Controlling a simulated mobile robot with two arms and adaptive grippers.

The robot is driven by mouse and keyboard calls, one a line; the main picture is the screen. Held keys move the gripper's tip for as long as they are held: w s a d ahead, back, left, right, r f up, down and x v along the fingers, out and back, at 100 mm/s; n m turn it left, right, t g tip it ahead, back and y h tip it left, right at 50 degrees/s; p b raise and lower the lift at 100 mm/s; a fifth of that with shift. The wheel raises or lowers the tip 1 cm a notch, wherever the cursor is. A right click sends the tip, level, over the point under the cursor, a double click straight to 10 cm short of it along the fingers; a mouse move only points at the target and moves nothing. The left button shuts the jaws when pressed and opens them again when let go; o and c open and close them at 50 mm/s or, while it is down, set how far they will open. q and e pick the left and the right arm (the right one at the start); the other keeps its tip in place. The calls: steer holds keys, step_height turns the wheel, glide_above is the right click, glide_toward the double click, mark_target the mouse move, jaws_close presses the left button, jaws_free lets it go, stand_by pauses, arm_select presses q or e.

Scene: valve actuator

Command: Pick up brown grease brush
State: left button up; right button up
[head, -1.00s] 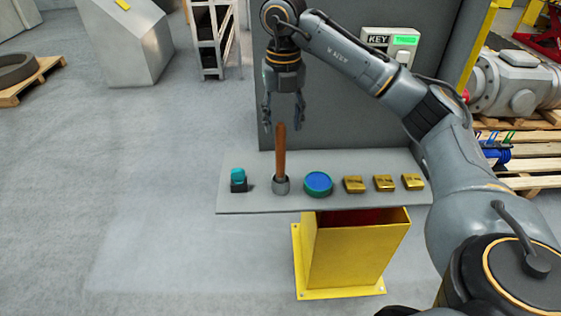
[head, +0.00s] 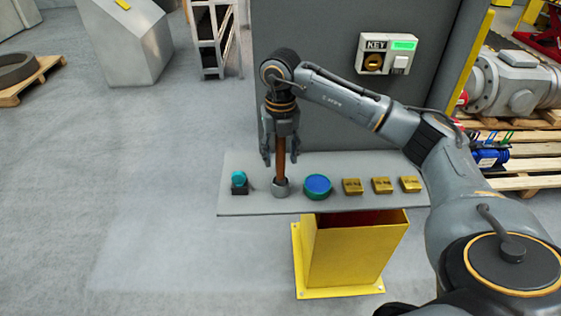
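The brown grease brush (head: 281,170) stands upright, its brown handle up and its lower end in a small grey cup (head: 281,188) on the grey shelf (head: 330,204). My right gripper (head: 280,160) points straight down over the brush. Its fingers are apart, one on each side of the handle, and I see a gap on both sides. The top of the handle is hidden up between the fingers. My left gripper is not in view.
On the shelf, a teal-topped dark item (head: 239,182) stands left of the cup. A blue and green round tin (head: 317,187) and gold blocks (head: 352,187) are to the right. A grey panel with a key box (head: 388,54) rises behind. A yellow stand (head: 345,260) is below.

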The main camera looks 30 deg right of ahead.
jaws_close()
